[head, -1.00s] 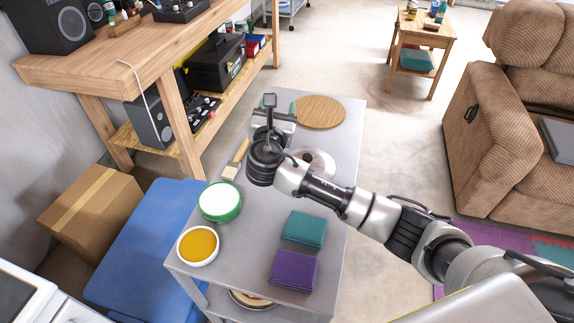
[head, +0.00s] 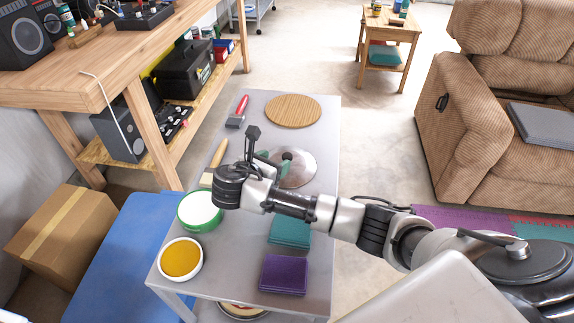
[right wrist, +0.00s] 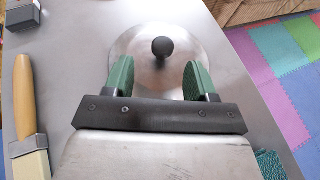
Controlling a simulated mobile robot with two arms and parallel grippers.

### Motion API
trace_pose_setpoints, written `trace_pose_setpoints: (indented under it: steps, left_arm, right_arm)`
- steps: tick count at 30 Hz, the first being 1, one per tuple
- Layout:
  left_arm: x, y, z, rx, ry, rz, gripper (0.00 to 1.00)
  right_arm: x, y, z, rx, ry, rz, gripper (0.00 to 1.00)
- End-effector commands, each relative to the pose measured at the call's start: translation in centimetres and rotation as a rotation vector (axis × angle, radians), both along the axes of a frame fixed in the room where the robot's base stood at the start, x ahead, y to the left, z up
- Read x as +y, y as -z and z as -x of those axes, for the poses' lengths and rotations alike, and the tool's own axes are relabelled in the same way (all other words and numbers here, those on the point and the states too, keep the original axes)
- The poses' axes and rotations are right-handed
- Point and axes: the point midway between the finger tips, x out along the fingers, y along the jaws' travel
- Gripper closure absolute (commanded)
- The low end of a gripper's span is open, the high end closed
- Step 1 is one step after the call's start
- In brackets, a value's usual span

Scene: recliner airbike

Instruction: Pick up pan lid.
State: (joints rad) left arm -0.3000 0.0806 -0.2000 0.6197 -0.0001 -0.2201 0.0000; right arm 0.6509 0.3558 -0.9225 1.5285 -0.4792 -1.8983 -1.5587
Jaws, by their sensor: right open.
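The pan lid (head: 297,168) is a round metal disc with a dark knob, lying on the grey table (head: 325,200). My right arm covers part of it in the head view. In the right wrist view the lid (right wrist: 150,75) lies ahead of my right gripper (right wrist: 159,75), and its black ball knob (right wrist: 162,47) stands just beyond and between the green fingertips. The right gripper is open and empty. In the head view my right gripper (head: 262,158) is at the lid's left side. My left gripper is not in view.
On the table are a round wooden board (head: 293,108), a red-handled tool (head: 239,110), a wooden-handled brush (head: 214,160), a green-rimmed white bowl (head: 200,210), a yellow-filled bowl (head: 181,258), teal cloths (head: 290,232) and purple cloths (head: 284,274). A workbench (head: 120,80) stands at left.

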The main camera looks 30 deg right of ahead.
Motion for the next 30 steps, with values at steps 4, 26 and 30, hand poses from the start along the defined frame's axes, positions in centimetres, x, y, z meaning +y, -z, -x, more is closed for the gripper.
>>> trace_pose_setpoints:
  steps: [4, 26, 30]
  left_arm:
    - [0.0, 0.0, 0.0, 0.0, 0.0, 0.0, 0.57]
    - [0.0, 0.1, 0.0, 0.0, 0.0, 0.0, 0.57]
    - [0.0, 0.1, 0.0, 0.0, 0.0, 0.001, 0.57]
  right_arm:
    - [-2.0, 0.8, -0.7, 0.003, 0.005, 0.004, 0.44]
    - [-4.1, 1.8, -1.9, 0.0, 0.0, 0.001, 0.83]
    - [-4.1, 1.8, -1.9, 0.0, 0.0, 0.001, 1.0]
